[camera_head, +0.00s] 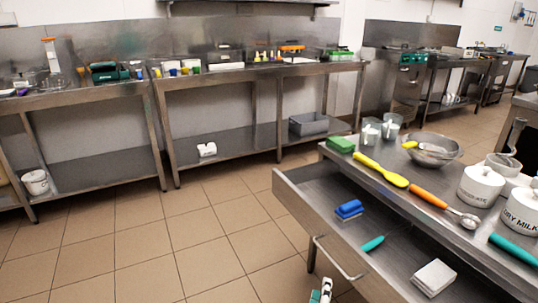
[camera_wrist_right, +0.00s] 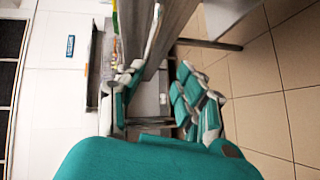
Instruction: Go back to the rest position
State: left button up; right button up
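My right gripper (camera_head: 321,291) shows only in part at the bottom edge of the head view, in front of the open drawer. In the right wrist view its teal fingers stand apart (camera_wrist_right: 158,80), with nothing seen between them. My left gripper is in neither view. The open drawer (camera_head: 300,190) of the near steel table holds a blue block-like item (camera_head: 349,209), a teal-handled item (camera_head: 373,243) and a white block (camera_head: 434,277). The drawer handle (camera_head: 340,258) is close to my right gripper, and I see no grip on it.
The near steel table (camera_head: 390,200) carries a green sponge (camera_head: 341,144), a yellow utensil (camera_head: 381,170), an orange-handled scoop (camera_head: 445,205), a metal bowl (camera_head: 433,149) and white canisters (camera_head: 481,186). Steel benches (camera_head: 225,85) line the back wall. The tiled floor (camera_head: 160,240) at left is clear.

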jog(key=s+d+f+m+g+y, duration=0.1)
jog(key=s+f+m+g, duration=0.3)
jog(key=f, duration=0.6)
jog(key=s+d+f+n+g+y, duration=0.1)
jog(key=s+d+f+g+y, duration=0.1)
jog(key=s+f, duration=0.6)
jog(key=s+d+f+m+g+y, duration=0.1)
jog(key=s+f+m+g, duration=0.15)
jog(key=f, duration=0.95)
jog(key=s+f+m+g+y, duration=0.2)
jog(key=s+f+m+g, duration=0.2)
jog(key=s+f, duration=0.65)
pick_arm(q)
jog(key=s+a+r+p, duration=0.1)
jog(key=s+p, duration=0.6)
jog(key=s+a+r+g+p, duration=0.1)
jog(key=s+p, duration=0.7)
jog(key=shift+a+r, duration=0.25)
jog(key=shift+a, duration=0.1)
pick_arm(e)
jog(key=s+d+r, duration=0.1)
jog(key=s+r, duration=0.1)
jog(key=s, duration=0.6)
jog(key=s+d+r+g, duration=0.1)
jog(key=s+d+r, duration=0.1)
jog(key=s, duration=0.6)
jog(key=shift+s+d, duration=0.25)
jog(key=shift+s, duration=0.15)
